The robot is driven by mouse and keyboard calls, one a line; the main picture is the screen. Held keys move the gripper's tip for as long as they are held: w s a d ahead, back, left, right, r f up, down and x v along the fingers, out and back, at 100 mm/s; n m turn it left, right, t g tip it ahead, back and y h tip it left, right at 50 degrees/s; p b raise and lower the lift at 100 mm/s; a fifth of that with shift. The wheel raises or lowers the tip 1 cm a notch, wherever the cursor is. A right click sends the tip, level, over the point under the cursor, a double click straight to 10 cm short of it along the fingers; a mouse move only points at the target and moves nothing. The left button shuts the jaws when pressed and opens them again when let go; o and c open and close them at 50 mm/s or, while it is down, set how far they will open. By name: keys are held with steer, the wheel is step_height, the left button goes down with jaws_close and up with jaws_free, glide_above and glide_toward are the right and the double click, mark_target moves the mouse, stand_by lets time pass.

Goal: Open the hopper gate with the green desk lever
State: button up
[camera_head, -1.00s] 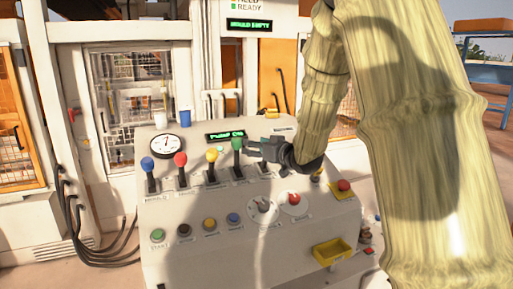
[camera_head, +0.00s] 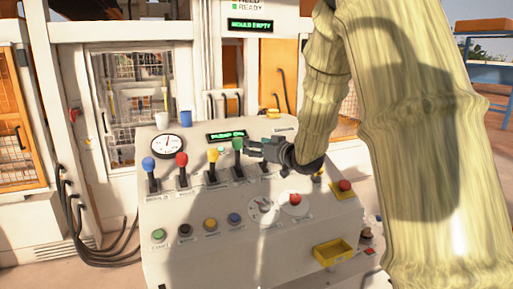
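The green desk lever (camera_head: 237,145) stands on the sloping control desk (camera_head: 180,260), the rightmost of the coloured-knob levers that I can make out clearly. My gripper (camera_head: 250,147) comes in from the right, its fingers pointing left at the green knob. The fingertips are at or very close to the knob's right side. I cannot tell whether they touch it or how far apart they are. The hopper gate cannot be made out. A display on the machine reads "MOULD EMPTY" (camera_head: 250,25).
Yellow (camera_head: 212,154), red (camera_head: 181,159) and blue (camera_head: 148,164) levers stand left of the green one. A round gauge (camera_head: 167,145) and two cups are behind them. My arm covers the right side.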

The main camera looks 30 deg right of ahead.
mark_target(240, 145)
steer(key=shift+m+t+h, duration=0.4)
steer(key=shift+m+t, duration=0.2)
steer(key=shift+t, duration=0.1)
steer(key=w+b, duration=0.1)
steer(key=w, duration=0.3)
steer(key=w+a+f+b, duration=0.1)
steer(key=w, duration=0.3)
steer(key=w+f+b, duration=0.1)
steer(key=w, duration=0.3)
steer(key=shift+a, duration=0.25)
jaws_close()
steer(key=shift+a+f+b, duration=0.1)
steer(key=shift+a+b, duration=0.05)
steer(key=shift+b, duration=0.25)
